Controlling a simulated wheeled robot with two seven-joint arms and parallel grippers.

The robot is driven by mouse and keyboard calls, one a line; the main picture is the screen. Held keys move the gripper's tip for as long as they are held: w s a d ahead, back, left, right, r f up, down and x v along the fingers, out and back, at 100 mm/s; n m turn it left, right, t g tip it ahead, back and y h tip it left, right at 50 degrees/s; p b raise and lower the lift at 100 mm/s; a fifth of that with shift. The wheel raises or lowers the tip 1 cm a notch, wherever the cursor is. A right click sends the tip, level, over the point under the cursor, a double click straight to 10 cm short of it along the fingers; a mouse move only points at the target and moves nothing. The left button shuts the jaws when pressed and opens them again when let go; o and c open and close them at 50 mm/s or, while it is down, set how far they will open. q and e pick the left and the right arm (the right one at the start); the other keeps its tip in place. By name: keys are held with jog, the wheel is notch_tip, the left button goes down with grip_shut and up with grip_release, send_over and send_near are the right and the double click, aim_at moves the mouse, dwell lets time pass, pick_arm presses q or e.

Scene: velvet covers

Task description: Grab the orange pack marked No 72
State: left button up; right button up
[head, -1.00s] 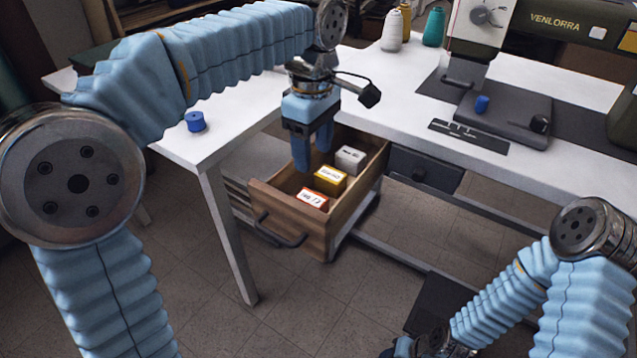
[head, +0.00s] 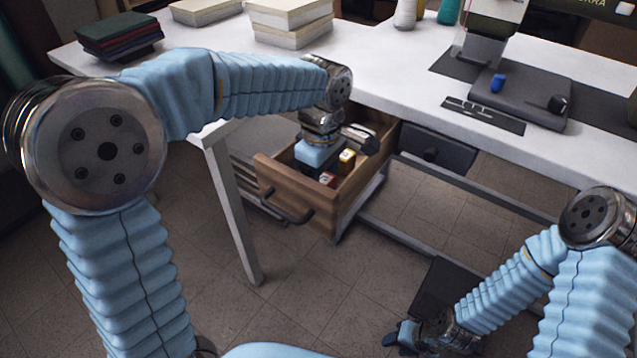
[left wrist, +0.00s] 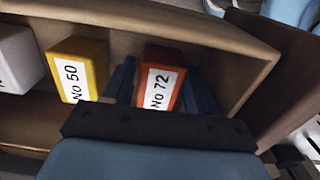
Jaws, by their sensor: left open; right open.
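The orange pack marked No 72 (left wrist: 163,80) stands in the open wooden drawer in the left wrist view, its white label facing up. A small part of it shows beside my gripper in the head view (head: 327,179). My left gripper (left wrist: 161,88) is open, with one blue finger on each side of the orange pack. I cannot tell whether either finger touches it. In the head view my left gripper (head: 318,168) is down inside the drawer, its fingertips hidden. My right gripper (head: 405,338) is open and low at the bottom, away from the drawer.
A yellow pack marked No 50 (left wrist: 78,68) stands close beside the left gripper's finger, with a white pack (left wrist: 18,60) beyond it. The drawer's walls (head: 288,196) surround them. The white table (head: 385,85) lies above, with a sewing machine (head: 490,40) on it.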

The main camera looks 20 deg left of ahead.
pick_arm(q)
jog(key=c, duration=0.7)
